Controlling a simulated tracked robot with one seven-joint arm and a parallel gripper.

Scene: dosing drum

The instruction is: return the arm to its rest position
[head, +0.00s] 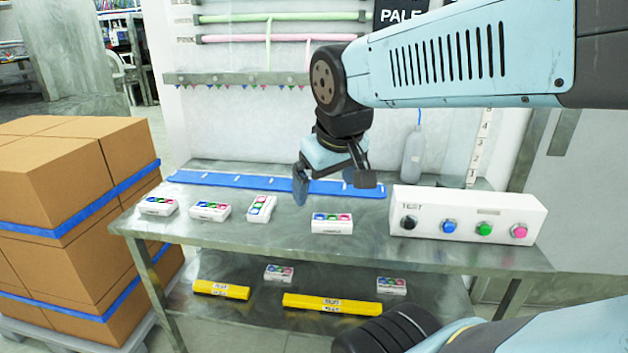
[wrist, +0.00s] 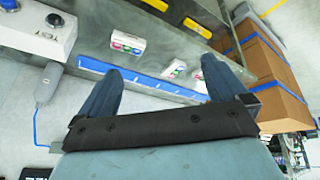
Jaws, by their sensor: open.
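My gripper (head: 333,190) hangs from my blue arm above the metal table in the head view, over the blue strip (head: 230,184) at the table's back. Its two fingers are spread apart with nothing between them. In the wrist view my gripper (wrist: 158,88) also shows open and empty, with the blue strip (wrist: 140,80) behind the gap between the fingers. A white box with coloured buttons (head: 332,222) lies on the table in front of the gripper, apart from it.
More small white button boxes (head: 210,211) lie on the table (head: 370,252). A white TEST panel (head: 467,215) stands at the right. A grey bottle (head: 413,155) is behind it. Yellow bars (head: 332,304) lie on the lower shelf. Stacked cartons (head: 60,190) stand at the left.

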